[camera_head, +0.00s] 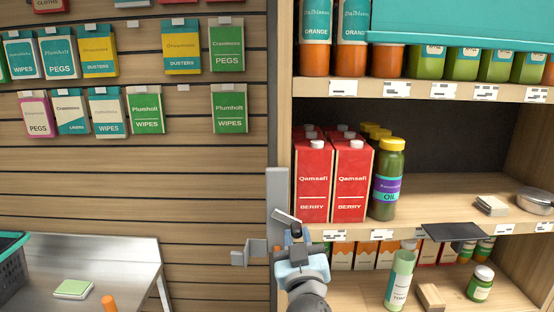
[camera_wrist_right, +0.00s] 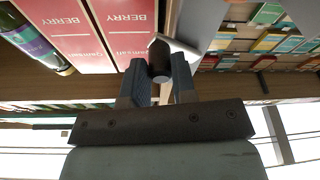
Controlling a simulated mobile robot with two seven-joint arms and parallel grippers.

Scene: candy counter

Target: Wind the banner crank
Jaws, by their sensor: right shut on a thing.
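The crank is mounted on a grey upright plate (camera_head: 277,190) at the left edge of the shelf unit. Its short grey crank arm (camera_head: 285,215) slants down to the right to a dark handle (camera_head: 296,230). My right gripper (camera_head: 297,245) is at that handle. In the right wrist view, the dark round handle (camera_wrist_right: 160,60) sits between the two fingers of the right gripper (camera_wrist_right: 160,80), which is shut on it. The grey crank arm also shows there behind the handle. A teal banner (camera_head: 460,22) hangs across the top right shelf. My left gripper is out of view.
Red juice cartons (camera_head: 313,182) and an oil bottle (camera_head: 387,182) stand on the shelf just right of the crank. A grey block (camera_head: 250,252) juts out left of my right gripper. A metal table (camera_head: 120,265) and a basket (camera_head: 12,265) are at lower left.

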